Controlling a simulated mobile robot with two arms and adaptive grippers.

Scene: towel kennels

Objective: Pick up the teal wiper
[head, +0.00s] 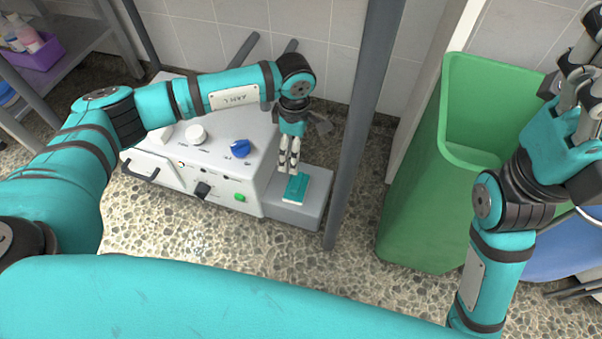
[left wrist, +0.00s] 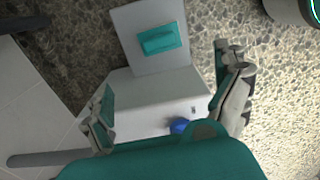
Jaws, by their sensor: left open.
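The teal wiper (head: 297,187) is a small flat teal block with a pale edge. It lies on a low grey ledge (head: 306,214) at the right end of a white machine. My left gripper (head: 289,165) points down just behind and above the wiper, apart from it. In the left wrist view the wiper (left wrist: 160,40) lies on the ledge beyond the spread fingers of my left gripper (left wrist: 170,82). The left gripper is open and nothing is between its fingers. My right gripper (head: 577,75) is raised at the upper right, far from the wiper; its opening is unclear.
The white machine (head: 228,170) has knobs, including a blue one (head: 240,148). A grey post (head: 362,120) stands just right of the ledge. A tall green bin (head: 415,200) is farther right. A shelf (head: 75,65) holds a purple tray (head: 35,55). Pebbled floor lies in front.

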